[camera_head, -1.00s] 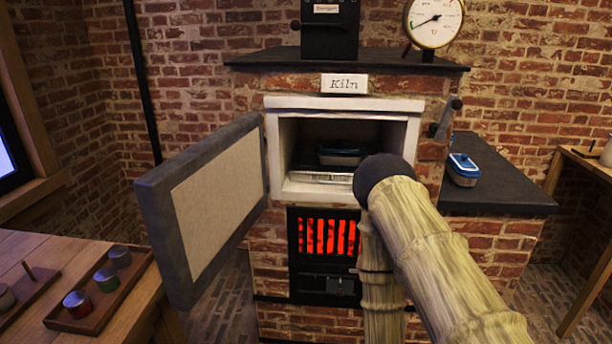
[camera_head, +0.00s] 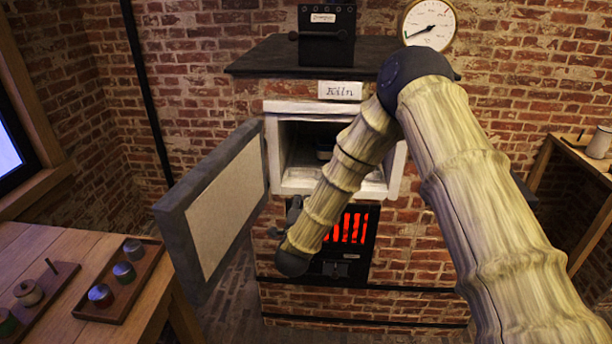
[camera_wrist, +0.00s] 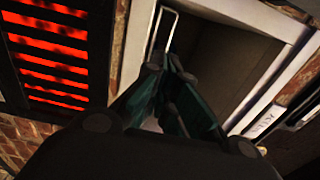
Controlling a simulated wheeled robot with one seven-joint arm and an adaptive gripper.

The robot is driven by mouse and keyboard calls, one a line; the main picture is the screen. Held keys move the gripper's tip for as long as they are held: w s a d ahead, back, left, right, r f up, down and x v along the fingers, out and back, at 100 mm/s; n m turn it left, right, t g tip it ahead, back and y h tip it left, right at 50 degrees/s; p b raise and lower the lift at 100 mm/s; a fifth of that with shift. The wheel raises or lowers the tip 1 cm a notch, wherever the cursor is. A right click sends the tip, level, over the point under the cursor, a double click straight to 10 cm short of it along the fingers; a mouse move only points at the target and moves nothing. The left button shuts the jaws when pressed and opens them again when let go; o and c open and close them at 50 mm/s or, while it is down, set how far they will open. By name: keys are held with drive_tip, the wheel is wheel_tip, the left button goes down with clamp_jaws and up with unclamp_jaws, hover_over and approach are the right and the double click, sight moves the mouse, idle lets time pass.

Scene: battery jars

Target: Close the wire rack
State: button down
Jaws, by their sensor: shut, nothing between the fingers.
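The kiln (camera_head: 272,155) stands open ahead, its white-framed mouth partly behind my arm. In the wrist view a thin bright wire loop (camera_wrist: 177,20), which looks like the front of the wire rack, shows in the dark kiln mouth (camera_wrist: 225,50), just beyond the fingertips. In the head view the rack is mostly hidden by my arm; a dark container (camera_head: 325,154) shows inside the mouth. My gripper (camera_wrist: 166,62) is shut and empty, pointing at the mouth near the loop; contact cannot be told. It shows partly in the head view (camera_head: 294,208), low at the left of the mouth.
The kiln door (camera_head: 222,205) hangs open on the left, close to my gripper. A glowing grate (camera_head: 350,229) lies under the mouth. A wooden table (camera_head: 60,262) with jars in trays (camera_head: 118,290) stands at the left. Another table (camera_head: 585,160) is at the right.

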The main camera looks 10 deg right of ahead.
drive_tip(key=p, duration=0.4)
approach(307, 173)
drive_tip(key=x, duration=0.5)
drive_tip(key=shift+w, duration=0.1)
drive_tip(key=shift+x, duration=0.9)
drive_tip(key=shift+f, duration=0.2)
drive_tip(key=shift+w, duration=0.2)
drive_tip(key=shift+b+x, duration=0.8)
drive_tip(key=shift+b, duration=0.2)
drive_tip(key=shift+w+d, duration=0.1)
drive_tip(key=shift+w, duration=0.15)
drive_tip(key=shift+r, duration=0.25)
